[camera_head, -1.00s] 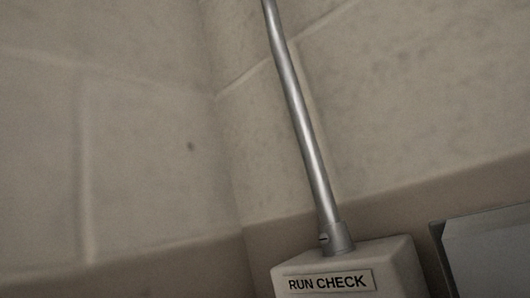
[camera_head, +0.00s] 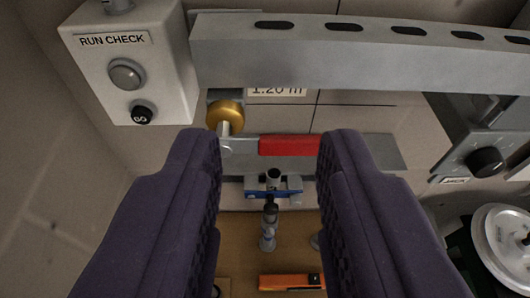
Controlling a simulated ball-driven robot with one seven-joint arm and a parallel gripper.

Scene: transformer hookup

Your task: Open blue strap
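My gripper (camera_head: 270,143) is open, with its two dark purple padded fingers wide apart and nothing between them. A small blue piece (camera_head: 290,192), seemingly the blue strap, shows beyond the gap between the fingers, on a grey bracket. It lies straight and level in the picture, and I cannot tell from here how it is fastened. A dark-topped grey stem (camera_head: 268,236) stands just below it.
A red bar (camera_head: 289,145) crosses between the fingertips in the picture, with a gold knob (camera_head: 225,115) at its left. Above are a slotted grey rail (camera_head: 350,55) and the RUN CHECK box (camera_head: 135,60). An orange tool (camera_head: 290,282) lies below; a white reel (camera_head: 503,245) is right.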

